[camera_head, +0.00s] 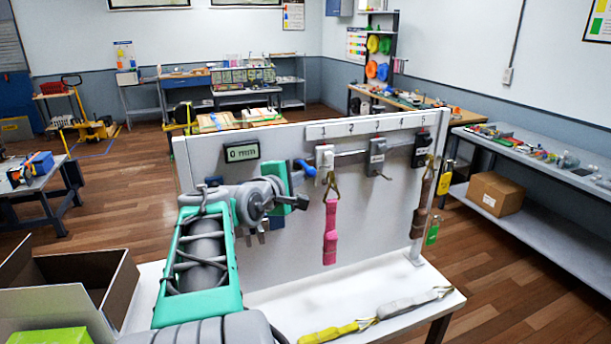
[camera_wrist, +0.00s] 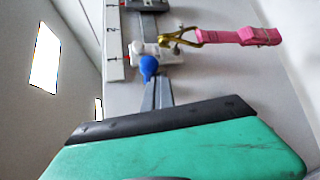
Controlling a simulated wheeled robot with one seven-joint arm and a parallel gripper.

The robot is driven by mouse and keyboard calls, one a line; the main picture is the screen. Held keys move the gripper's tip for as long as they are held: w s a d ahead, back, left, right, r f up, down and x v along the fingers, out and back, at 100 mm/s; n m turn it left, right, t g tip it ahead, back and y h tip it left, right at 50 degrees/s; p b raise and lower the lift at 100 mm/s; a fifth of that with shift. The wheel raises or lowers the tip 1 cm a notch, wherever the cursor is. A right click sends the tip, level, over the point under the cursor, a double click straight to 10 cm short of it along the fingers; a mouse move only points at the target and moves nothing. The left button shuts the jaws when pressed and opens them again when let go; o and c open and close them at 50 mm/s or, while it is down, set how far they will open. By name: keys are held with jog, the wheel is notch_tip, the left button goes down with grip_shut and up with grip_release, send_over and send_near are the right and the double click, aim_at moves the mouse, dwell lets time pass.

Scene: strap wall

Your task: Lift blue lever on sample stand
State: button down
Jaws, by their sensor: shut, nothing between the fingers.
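The blue lever (camera_head: 304,167) has a rounded blue knob and sticks out from the white unit (camera_head: 325,158) under tag 1 on the upright panel (camera_head: 380,205). In the wrist view, the blue lever (camera_wrist: 148,66) is near the middle, beside the white unit (camera_wrist: 157,53). A brass hook on that unit holds a pink strap (camera_head: 330,232); the strap (camera_wrist: 238,37) also shows in the wrist view. My gripper (camera_head: 294,186) is close to the lever on its left side. Its narrow grey fingers (camera_wrist: 158,82) appear shut and empty, just below the knob in the wrist view; I cannot tell whether they touch it.
A grey unit (camera_head: 376,155) and a dark unit (camera_head: 422,148) hang farther right on the same rail. A small display (camera_head: 241,152) is at the panel's upper left. Yellow and grey straps lie on the white table (camera_head: 285,300). An open cardboard box (camera_head: 105,270) stands at left.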

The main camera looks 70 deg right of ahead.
jog(key=shift+r, duration=1.05)
jog(key=shift+w+r+p, duration=0.2)
jog(key=shift+r+p, duration=0.1)
jog(key=shift+p, duration=0.1)
jog(key=w+a+r, duration=0.4)
jog(key=shift+w+a+r+p, duration=0.3)
jog(key=shift+a+r+p, duration=0.05)
jog(key=shift+p, duration=0.1)
